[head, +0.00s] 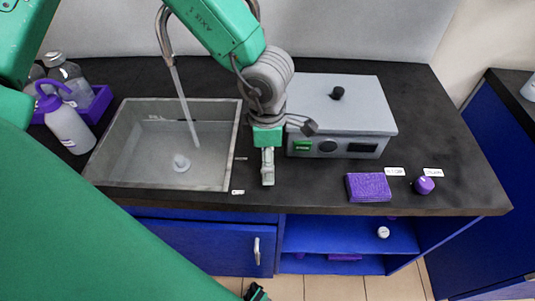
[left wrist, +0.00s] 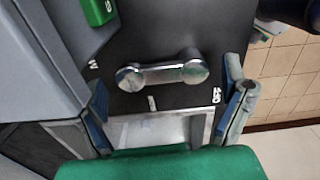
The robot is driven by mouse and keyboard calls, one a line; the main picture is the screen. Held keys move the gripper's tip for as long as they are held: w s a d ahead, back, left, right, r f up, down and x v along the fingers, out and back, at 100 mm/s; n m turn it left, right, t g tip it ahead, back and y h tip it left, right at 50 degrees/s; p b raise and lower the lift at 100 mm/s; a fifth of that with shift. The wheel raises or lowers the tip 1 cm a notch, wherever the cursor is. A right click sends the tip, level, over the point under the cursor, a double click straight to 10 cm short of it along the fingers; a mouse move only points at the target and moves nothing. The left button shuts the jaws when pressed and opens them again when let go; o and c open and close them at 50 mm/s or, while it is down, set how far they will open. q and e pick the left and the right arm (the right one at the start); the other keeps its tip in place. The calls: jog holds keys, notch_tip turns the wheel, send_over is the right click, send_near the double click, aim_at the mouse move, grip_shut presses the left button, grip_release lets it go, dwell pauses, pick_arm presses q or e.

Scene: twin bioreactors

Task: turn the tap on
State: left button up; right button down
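The tap's curved metal spout (head: 164,32) rises behind the sink (head: 110,145). A straight pale streak, which looks like running water, slants from it down into the basin. The chrome tap lever (left wrist: 162,73) lies on the dark counter in the left wrist view, with a rounded end at each side. A label reading OFF (left wrist: 216,95) is near its right end, and another label (left wrist: 93,65) is at its left. My left gripper (head: 268,180) is over the counter right of the sink. In the left wrist view its fingers (left wrist: 168,104) are spread, apart from the lever.
A grey device (head: 345,105) with a green switch stands close right of my left gripper. A purple sponge (head: 368,187) and purple knob (head: 424,185) lie near the front edge. Bottles in a purple tray (head: 100,103) stand left of the sink.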

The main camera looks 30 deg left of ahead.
pick_arm(q)
notch_tip(320, 180, up, 12)
dwell(0.6)
jog(key=shift+f, duration=0.1)
